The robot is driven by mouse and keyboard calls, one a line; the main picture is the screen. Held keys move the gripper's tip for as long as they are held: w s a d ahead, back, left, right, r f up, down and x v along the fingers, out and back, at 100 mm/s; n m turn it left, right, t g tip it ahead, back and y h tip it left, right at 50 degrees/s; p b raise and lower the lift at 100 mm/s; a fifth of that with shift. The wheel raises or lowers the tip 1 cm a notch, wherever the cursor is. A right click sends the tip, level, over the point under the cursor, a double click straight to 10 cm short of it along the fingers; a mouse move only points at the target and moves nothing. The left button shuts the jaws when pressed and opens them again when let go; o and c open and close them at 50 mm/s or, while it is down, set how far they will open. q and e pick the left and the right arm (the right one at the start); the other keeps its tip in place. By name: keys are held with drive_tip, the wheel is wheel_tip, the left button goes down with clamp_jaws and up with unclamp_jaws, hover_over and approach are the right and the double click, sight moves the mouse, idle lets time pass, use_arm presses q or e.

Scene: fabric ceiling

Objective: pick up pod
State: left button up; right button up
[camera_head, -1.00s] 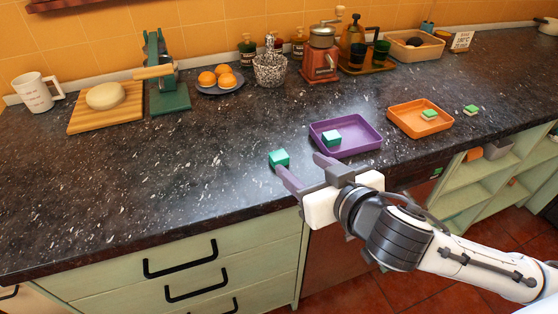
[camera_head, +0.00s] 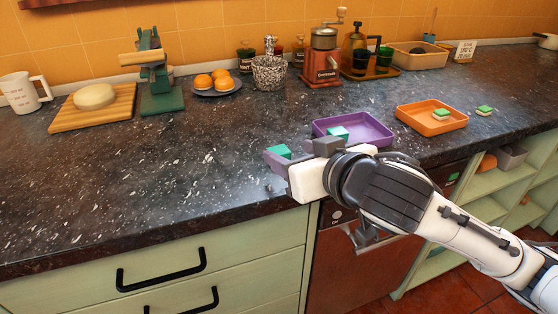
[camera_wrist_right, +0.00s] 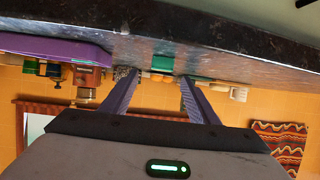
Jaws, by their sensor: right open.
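A green pod (camera_head: 279,151) sits on the dark counter left of the purple tray (camera_head: 376,141). My right gripper (camera_head: 290,154) is open and low over the counter's front part, its fingers reaching toward this pod. The fingers hide part of the pod, and I cannot tell whether they touch it. In the right wrist view a green shape (camera_wrist_right: 196,62) shows between the open fingers; I cannot tell whether it is the pod or the press behind. Another green pod (camera_head: 338,133) is in the purple tray. My left gripper is not in view.
An orange tray (camera_head: 415,127) holds a green and white pod (camera_head: 440,114); a similar one (camera_head: 484,111) lies right of it. A grinder (camera_head: 323,57), oranges plate (camera_head: 216,91), green press (camera_head: 157,75) and bread board (camera_head: 92,121) line the back. The counter's left front is clear.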

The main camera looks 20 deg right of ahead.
sight(281, 152)
drive_tip(key=w+f+b, duration=0.2)
drive_tip(key=w, duration=0.1)
drive_tip(key=shift+a+f+b, duration=0.2)
drive_tip(key=shift+a+b, duration=0.15)
drive_tip(key=shift+w, duration=0.5)
drive_tip(key=c, duration=1.1)
